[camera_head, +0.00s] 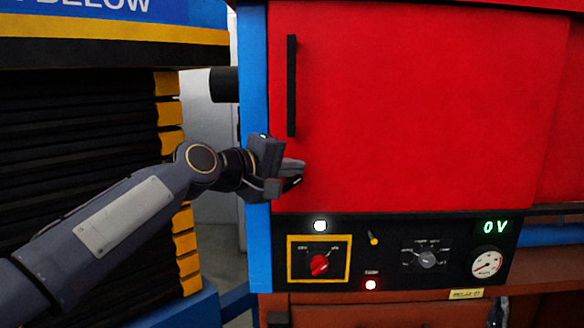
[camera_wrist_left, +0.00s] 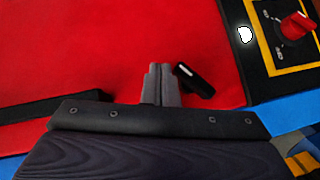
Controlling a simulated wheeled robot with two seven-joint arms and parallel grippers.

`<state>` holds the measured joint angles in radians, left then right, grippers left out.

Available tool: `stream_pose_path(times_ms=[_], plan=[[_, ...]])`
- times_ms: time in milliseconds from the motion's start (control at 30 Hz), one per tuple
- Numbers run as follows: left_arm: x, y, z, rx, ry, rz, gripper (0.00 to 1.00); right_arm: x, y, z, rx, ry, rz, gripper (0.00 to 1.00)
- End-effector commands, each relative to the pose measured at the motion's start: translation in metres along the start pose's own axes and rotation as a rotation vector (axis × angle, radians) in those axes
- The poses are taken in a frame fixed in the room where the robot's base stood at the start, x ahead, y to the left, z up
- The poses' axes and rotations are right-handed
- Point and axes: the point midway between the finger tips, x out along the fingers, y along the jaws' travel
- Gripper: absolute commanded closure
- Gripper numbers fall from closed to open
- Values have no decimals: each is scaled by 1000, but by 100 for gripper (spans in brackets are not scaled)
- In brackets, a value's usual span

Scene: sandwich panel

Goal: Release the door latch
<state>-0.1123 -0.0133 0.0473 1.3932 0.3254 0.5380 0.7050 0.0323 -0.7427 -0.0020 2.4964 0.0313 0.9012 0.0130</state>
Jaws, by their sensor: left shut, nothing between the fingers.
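The red door (camera_head: 420,110) is shut, with a long black vertical handle (camera_head: 291,85) near its left edge. A small black latch lever (camera_wrist_left: 195,80) with a pale end shows in the left wrist view, just beside my fingertips. In the head view my gripper mostly hides this lever. My left gripper (camera_head: 298,165) is at the door's lower left, below the handle; its fingers (camera_wrist_left: 161,72) are shut and empty. They are very close to the lever; I cannot tell whether they touch it. My right gripper is not in view.
A blue post (camera_head: 254,90) borders the door's left side.

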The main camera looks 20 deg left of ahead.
Motion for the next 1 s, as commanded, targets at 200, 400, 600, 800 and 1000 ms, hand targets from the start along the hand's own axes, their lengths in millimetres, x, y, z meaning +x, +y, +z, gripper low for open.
stream_pose_path(times_ms=[200,400,600,800,1000], plan=[[0,0,0,0,0,0,100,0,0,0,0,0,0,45],[0,0,0,0,0,0,100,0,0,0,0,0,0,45],[0,0,0,0,0,0,100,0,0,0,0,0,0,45],[0,0,0,0,0,0,100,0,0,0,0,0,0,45],[-2,6,-2,0,0,0,100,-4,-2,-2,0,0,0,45]])
